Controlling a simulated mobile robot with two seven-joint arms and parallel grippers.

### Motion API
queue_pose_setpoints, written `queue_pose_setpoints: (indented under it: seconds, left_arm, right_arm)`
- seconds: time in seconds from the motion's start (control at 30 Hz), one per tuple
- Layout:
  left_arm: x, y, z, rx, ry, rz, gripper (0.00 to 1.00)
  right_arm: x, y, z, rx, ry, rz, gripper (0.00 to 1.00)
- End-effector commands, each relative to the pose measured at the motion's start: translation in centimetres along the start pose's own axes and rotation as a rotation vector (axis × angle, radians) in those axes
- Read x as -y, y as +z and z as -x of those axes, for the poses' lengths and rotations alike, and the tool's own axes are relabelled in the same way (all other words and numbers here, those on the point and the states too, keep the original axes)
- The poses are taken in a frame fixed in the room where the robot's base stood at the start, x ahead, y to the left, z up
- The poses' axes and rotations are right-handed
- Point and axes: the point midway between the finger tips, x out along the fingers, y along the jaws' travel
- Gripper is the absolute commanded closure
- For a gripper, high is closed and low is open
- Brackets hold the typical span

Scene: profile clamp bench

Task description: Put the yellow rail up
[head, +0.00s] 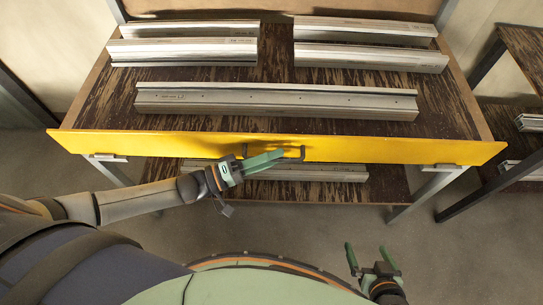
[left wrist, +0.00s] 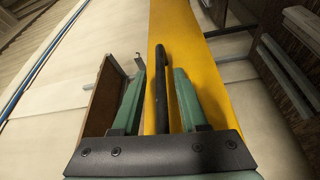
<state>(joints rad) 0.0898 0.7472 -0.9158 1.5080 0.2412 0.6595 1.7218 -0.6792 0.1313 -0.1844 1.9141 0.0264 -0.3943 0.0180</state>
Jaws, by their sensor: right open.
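The long yellow rail (head: 400,150) runs along the whole front edge of the bench, and it also shows in the left wrist view (left wrist: 176,30). A black bar handle (head: 300,153) is at its middle. My left gripper (head: 264,161) is at this handle. In the left wrist view the handle (left wrist: 160,75) lies between the two green fingers, which stand apart, with a gap on the left side and the right finger close to it. My right gripper (head: 369,255) is open and empty, low at the right, well away from the rail.
Several silver profiles lie on the bench top, the nearest long one (head: 276,100) just behind the rail. More lie on the shelf below (head: 290,173). Metal brackets (head: 105,158) show under the rail ends. Another bench (head: 525,45) stands at the right. The floor in front is clear.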

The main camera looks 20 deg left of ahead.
Motion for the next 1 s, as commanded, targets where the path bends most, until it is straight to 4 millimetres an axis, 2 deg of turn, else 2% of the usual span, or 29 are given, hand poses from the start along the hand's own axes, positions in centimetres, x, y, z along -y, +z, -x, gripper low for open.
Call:
queue_pose_setpoints:
  seconds: [0.23,0.37,0.8,1.0]
  left_arm:
    - [0.1,-0.1,0.1,-0.002,-0.003,-0.001,0.55]
    - [0.2,-0.1,1.0,-0.002,-0.005,-0.002,0.55]
    - [0.3,0.0,9.9,0.000,-0.007,0.000,0.55]
    - [0.1,0.0,12.1,-0.001,-0.003,-0.001,0.55]
  right_arm:
    - [0.0,0.0,0.0,0.000,0.000,0.000,0.00]
    - [0.0,0.1,-0.1,-0.001,0.000,0.000,0.00]
    - [-0.1,0.9,-0.8,-0.001,0.000,0.000,0.00]
    - [-0.1,1.0,-1.0,-0.001,0.000,0.000,0.00]
